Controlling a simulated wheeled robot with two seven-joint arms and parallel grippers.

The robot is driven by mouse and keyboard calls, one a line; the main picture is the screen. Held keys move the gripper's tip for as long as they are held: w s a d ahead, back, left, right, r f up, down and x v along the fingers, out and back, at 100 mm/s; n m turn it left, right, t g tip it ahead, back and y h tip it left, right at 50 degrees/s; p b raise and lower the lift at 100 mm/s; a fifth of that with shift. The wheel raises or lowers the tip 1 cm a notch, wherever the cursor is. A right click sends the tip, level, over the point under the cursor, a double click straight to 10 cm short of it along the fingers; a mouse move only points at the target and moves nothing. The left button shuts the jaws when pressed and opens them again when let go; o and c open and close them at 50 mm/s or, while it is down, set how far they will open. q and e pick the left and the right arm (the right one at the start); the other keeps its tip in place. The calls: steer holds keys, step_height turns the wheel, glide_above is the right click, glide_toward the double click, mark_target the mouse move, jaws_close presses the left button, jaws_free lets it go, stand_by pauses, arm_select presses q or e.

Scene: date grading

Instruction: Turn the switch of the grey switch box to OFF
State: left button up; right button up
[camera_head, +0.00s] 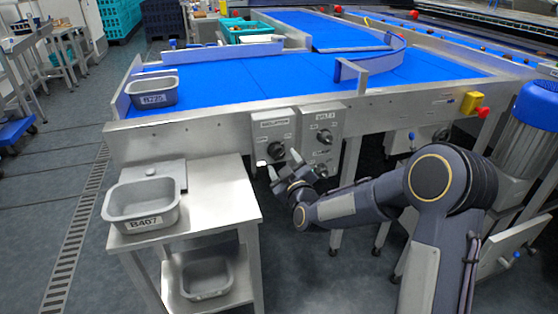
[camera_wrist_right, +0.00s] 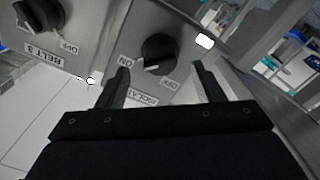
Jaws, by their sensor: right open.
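The grey switch box (camera_head: 263,133) with a label that seems to read ISOLATOR is mounted on the front of the conveyor frame. Its black round switch (camera_head: 275,149) also shows in the right wrist view (camera_wrist_right: 160,50), with ON and OFF labels beside it. The switch's light mark points between these labels, and I cannot tell its exact setting. My right gripper (camera_head: 281,165) is open and empty just in front of the box. In the wrist view its fingers (camera_wrist_right: 160,70) stand on either side of the switch, with no clear contact. My left gripper is not in view.
A second grey panel (camera_head: 337,118) with belt switches adjoins on the right; its BELT 3 knob (camera_wrist_right: 40,16) shows in the wrist view. A steel table (camera_head: 225,190) with grey bin B407 (camera_head: 143,203) stands at left. A yellow-red button (camera_head: 472,103) sits further right.

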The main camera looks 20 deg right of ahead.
mark_target(280, 157)
steer(key=shift+w+a, duration=0.1)
steer(key=shift+w, duration=2.3)
steer(key=c, duration=1)
